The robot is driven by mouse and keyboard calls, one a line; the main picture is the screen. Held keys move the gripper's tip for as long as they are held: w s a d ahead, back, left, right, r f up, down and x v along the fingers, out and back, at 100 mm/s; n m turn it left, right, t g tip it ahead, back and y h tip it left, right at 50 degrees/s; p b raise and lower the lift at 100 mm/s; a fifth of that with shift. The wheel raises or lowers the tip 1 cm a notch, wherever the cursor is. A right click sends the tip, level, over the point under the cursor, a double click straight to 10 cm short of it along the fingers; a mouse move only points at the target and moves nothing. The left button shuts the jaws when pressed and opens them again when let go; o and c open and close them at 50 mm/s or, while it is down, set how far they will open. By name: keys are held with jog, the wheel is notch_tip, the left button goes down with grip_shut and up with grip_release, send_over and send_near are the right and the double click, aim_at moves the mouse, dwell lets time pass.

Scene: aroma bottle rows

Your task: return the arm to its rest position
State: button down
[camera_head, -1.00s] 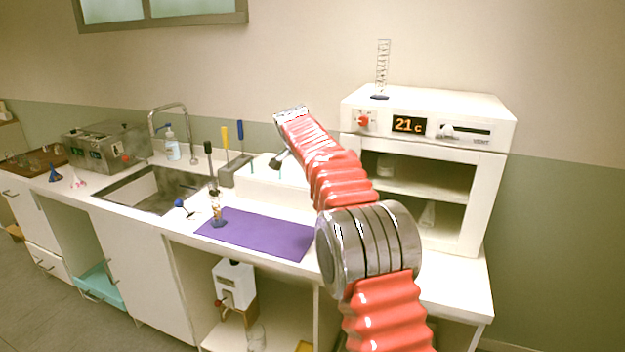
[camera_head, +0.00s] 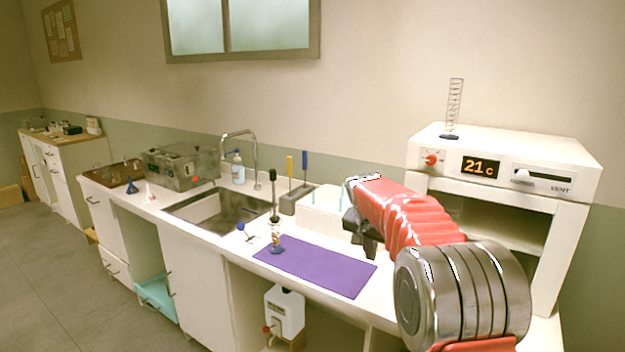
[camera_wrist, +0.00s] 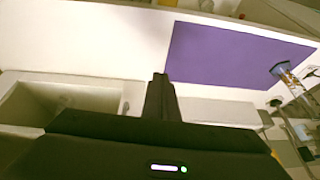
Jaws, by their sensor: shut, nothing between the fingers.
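My red ribbed arm reaches in from the lower right in the head view, in front of the white oven. My dark gripper (camera_head: 364,238) hangs over the counter between the purple mat and the oven, pointing down; the arm partly covers it. In the wrist view my gripper (camera_wrist: 160,80) shows as dark fingers closed together with nothing between them. The purple mat (camera_head: 318,266) lies flat on the counter, and it also fills the upper right of the wrist view (camera_wrist: 225,55).
The white oven (camera_head: 500,142) reads 21 c and carries a tall glass cylinder (camera_head: 453,108). Open floor is at lower left.

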jog(key=s+r+n+t+y, duration=0.1)
jog(key=s+n, duration=0.5)
jog(key=s, duration=4)
notch_tip(320, 180, up, 2)
jog(key=shift+s+a+n+y, duration=0.3)
jog(key=shift+s+n+y, duration=0.1)
jog(key=shift+y, duration=0.2)
